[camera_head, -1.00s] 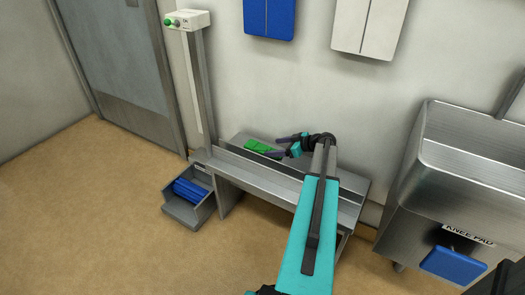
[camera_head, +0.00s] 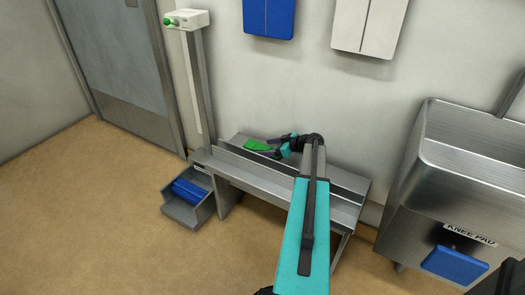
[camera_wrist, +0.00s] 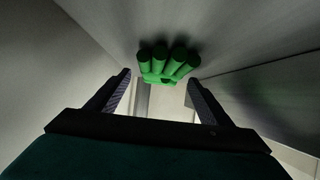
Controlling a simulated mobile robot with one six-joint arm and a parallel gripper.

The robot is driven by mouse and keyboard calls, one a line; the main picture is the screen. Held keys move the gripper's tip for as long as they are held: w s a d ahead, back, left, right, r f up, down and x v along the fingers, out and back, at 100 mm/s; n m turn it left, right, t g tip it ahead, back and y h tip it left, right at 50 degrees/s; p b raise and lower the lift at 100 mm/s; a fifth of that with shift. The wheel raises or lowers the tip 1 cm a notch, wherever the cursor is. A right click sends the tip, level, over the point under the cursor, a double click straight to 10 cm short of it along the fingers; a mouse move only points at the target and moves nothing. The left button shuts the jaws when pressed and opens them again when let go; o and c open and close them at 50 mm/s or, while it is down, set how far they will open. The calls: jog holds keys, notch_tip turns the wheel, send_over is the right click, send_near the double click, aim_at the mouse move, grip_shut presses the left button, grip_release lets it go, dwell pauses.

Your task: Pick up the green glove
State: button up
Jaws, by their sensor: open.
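The green glove (camera_head: 257,145) lies on the rear part of the steel bench, near its left end. In the wrist view the glove (camera_wrist: 168,62) shows its several rounded fingers pointing toward the camera, just beyond the gap between the jaws. My gripper (camera_head: 271,146) reaches in from the right at the glove, its fingers spread. In the wrist view my gripper (camera_wrist: 160,80) is open, with one finger on each side and nothing held between them. I cannot tell whether the fingers touch the glove.
The steel bench (camera_head: 260,175) has a raised strip along its length, and the wall is close behind. A post with a white box (camera_head: 186,19) stands at its left end. A grey bin (camera_head: 183,212) with blue items sits on the floor. A steel sink (camera_head: 470,150) is at right.

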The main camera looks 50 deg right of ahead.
aim_at(267, 149)
dwell(0.3)
jog(key=c, duration=1.1)
jog(key=shift+r, duration=0.1)
notch_tip(267, 149, up, 10)
jog(key=shift+f+p, duration=0.1)
jog(key=shift+p, duration=0.65)
